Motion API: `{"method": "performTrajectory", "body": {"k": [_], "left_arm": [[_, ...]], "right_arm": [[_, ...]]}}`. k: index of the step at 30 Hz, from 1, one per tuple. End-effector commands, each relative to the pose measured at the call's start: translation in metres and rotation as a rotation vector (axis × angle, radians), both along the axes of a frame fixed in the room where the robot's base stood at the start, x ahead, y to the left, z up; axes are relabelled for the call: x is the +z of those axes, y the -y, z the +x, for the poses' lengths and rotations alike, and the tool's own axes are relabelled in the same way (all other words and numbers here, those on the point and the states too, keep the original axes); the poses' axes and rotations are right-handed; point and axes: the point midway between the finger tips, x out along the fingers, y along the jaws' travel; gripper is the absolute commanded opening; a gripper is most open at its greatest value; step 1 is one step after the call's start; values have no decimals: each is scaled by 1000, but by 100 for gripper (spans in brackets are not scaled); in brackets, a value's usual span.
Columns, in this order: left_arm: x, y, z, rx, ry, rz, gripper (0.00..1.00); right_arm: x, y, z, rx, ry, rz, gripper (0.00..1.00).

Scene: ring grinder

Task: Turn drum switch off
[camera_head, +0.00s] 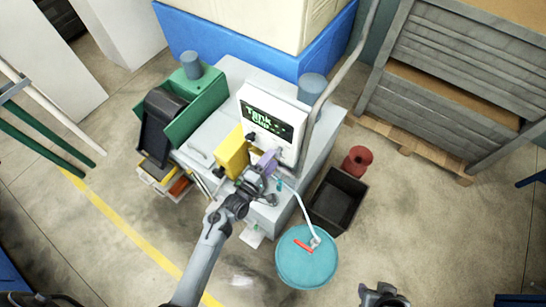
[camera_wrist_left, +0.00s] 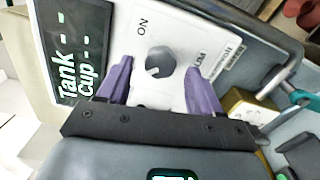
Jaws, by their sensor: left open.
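The drum switch is a round grey knob (camera_wrist_left: 159,62) on a white panel (camera_wrist_left: 185,25) in the left wrist view. The panel reads "ON" and, partly covered, "UM". My left gripper (camera_wrist_left: 160,66) is open, with a purple finger on each side of the knob and a visible gap on both sides. In the head view, my left gripper (camera_head: 267,163) is at the machine's front, below the "Tank Cup" display (camera_head: 267,117), and the knob cannot be made out there. My right gripper (camera_head: 383,294) is at the bottom edge, small and dark, its fingers unclear.
A yellow box (camera_head: 232,152) sits left of my left gripper. A teal drum (camera_head: 306,268) with a red-handled item stands in front of the machine. A black bin (camera_head: 338,198) and a red canister (camera_head: 357,160) are at the right. The floor at lower right is mostly clear.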

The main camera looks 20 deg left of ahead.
Motion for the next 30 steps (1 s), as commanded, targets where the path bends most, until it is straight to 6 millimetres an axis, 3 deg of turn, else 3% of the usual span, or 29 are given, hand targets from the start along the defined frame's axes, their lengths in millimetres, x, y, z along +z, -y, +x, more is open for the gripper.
{"method": "performTrajectory", "body": {"k": [9, 15, 30], "left_arm": [[-3, -11, -55, 0, -3, 1, 65], [-1, -16, -77, 0, -1, 0, 65], [0, -17, -84, -1, 0, 0, 65]], "right_arm": [[-10, -2, 0, -5, 0, 7, 43], [-13, -2, 0, -5, 0, 8, 43], [-14, 0, 0, 1, 0, -1, 43]]}}
